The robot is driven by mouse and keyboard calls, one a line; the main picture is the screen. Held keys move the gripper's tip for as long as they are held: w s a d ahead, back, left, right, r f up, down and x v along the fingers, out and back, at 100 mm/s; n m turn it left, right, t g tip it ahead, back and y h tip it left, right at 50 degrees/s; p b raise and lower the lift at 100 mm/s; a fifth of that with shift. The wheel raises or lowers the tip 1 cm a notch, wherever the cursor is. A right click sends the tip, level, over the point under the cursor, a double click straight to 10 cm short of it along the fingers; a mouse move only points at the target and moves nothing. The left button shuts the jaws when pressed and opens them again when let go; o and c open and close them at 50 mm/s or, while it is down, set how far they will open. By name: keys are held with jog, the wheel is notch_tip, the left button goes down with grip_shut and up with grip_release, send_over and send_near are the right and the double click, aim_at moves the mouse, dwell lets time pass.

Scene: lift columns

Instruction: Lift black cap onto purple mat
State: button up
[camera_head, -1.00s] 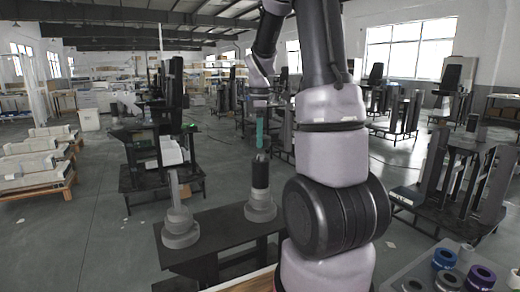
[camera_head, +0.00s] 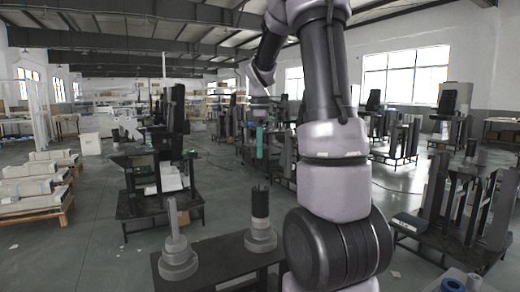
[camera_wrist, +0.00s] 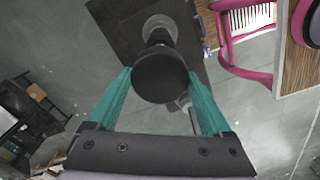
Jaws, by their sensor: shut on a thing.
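My gripper (camera_wrist: 160,80) has two teal fingers, one on each side of the round black cap (camera_wrist: 160,76) in the wrist view, and is shut on it. In the head view my gripper (camera_head: 260,143) hangs above a dark upright post (camera_head: 260,204) on a grey round base (camera_head: 261,240), with a clear gap between. I cannot make out the cap in that view. The grey base also shows beyond the cap in the wrist view (camera_wrist: 158,22). I cannot identify a purple mat for certain in either current view.
A second grey stepped post (camera_head: 178,258) stands left on the same dark table (camera_head: 215,262). A wooden surface (camera_wrist: 297,58) at the wrist view's right bears a dark round thing with a pink rim (camera_wrist: 313,22). A magenta frame (camera_wrist: 226,50) is beside it. A dark rack (camera_head: 468,205) stands right.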

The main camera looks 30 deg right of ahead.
jog(key=shift+r, duration=0.2)
dwell(0.3)
jog(key=shift+r, duration=2.4)
